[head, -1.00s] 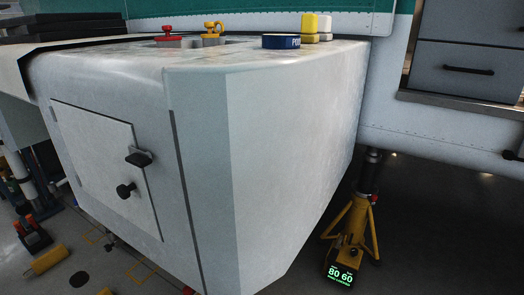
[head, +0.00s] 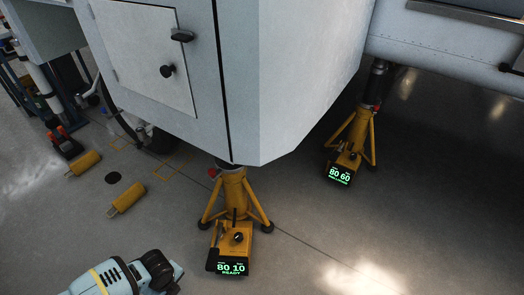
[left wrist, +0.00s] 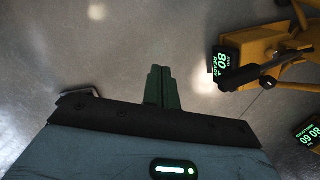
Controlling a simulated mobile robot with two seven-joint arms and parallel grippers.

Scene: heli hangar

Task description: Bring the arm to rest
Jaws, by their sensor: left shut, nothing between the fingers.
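My left gripper (left wrist: 158,86) shows in the left wrist view, its two dark green fingers together with nothing between them. It hangs over bare grey floor, apart from a yellow jack at the right of that view. In the head view, part of my left arm (head: 122,276), pale blue with a yellow stripe and a dark joint, comes in at the bottom left edge. Its fingers cannot be made out there. My right arm and gripper are not in view.
A yellow jack (head: 236,205) reading 80 10 READY stands under the white helicopter nose (head: 290,90). Another jack (head: 348,150) reading 80 60 stands farther right. Yellow chocks (head: 127,198) lie on the floor at left. The floor at the bottom right is clear.

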